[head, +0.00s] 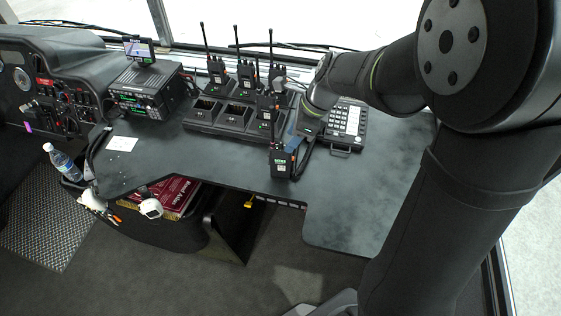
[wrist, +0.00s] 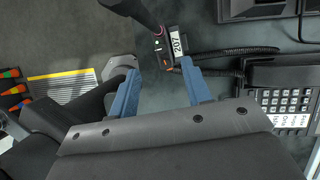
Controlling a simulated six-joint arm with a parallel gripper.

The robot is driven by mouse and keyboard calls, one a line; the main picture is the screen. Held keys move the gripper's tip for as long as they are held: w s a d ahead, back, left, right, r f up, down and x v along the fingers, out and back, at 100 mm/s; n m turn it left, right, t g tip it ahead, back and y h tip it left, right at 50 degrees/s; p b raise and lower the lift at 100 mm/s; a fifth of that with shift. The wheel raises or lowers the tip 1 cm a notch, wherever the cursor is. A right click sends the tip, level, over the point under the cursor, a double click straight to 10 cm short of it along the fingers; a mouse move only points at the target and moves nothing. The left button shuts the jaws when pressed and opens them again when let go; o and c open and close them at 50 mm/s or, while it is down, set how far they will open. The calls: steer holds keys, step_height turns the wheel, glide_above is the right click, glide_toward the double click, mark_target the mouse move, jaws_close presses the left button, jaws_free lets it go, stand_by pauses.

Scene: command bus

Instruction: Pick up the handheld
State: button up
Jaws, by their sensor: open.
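A black handheld radio (head: 281,163) with a lit green screen stands upright at the front edge of the dark desk (head: 240,172), its antenna up. In the wrist view the handheld (wrist: 172,50) is seen from above, with a white 207 label, a green light and an orange part. My gripper (head: 292,138) is just behind and above it in the head view, partly hidden by my arm. In the wrist view my gripper (wrist: 160,82) has its two blue fingers apart with nothing between them. The handheld lies beyond the tips, nearer the right finger; I cannot tell whether they touch.
A charger rack (head: 217,118) holding several radios with tall antennas stands behind. A desk phone (head: 345,120) is to the right, with a black cord (wrist: 235,52) running close to the handheld. A radio console (head: 140,95) stands left.

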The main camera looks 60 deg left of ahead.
mark_target(283, 145)
steer(key=x, duration=0.5)
steer(key=shift+a+r, duration=0.1)
steer(key=shift+a, duration=0.25)
jaws_close()
